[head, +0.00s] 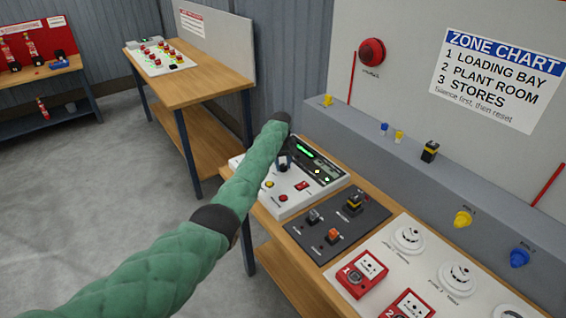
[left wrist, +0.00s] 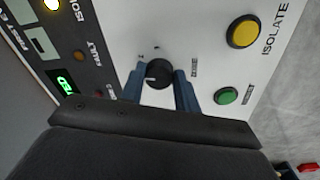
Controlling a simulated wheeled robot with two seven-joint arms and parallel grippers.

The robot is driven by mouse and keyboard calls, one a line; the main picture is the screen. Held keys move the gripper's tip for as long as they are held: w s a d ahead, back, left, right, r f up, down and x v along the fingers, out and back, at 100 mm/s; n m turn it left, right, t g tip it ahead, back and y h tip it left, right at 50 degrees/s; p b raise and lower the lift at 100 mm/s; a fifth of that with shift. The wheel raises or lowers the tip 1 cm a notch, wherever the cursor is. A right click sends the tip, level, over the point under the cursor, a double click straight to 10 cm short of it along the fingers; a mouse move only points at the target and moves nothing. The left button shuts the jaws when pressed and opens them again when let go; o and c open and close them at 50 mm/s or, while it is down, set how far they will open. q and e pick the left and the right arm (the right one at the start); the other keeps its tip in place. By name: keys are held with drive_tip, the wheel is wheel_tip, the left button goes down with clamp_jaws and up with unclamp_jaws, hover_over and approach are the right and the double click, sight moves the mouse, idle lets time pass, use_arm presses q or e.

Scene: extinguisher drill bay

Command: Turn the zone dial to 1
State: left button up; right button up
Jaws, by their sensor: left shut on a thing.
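The zone dial (left wrist: 158,73) is a round black knob on the white panel (left wrist: 200,25) in the left wrist view. In the head view my left gripper (head: 284,162) reaches down onto the white panel (head: 283,212) and hides the dial. My right gripper is not in view.
A yellow button (left wrist: 243,31) and a green button (left wrist: 227,96) sit close to the dial. A green lit display (left wrist: 66,84) is beside them. A dark switch plate (head: 325,245) and red call points (head: 358,274) lie nearer on the bench. A zone chart (head: 498,80) hangs behind.

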sight(282, 166)
use_arm(q)
drive_tip(key=shift+w+r+n, duration=0.1)
drive_tip(key=shift+r+n, duration=0.05)
drive_tip(key=shift+n, duration=0.65)
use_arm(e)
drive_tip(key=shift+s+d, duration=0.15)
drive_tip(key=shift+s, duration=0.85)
use_arm(q)
drive_tip(key=o, duration=1)
drive_tip(key=shift+c, duration=0.2)
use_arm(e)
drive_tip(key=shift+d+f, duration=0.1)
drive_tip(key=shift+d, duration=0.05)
use_arm(q)
drive_tip(key=shift+r, duration=0.25)
wheel_tip(282, 166, up, 6)
drive_tip(key=b, duration=0.2)
drive_tip(key=shift+a+f+b, duration=0.1)
drive_tip(key=shift+a+b, duration=0.05)
drive_tip(key=shift+b, duration=0.15)
drive_tip(key=shift+r, duration=0.65)
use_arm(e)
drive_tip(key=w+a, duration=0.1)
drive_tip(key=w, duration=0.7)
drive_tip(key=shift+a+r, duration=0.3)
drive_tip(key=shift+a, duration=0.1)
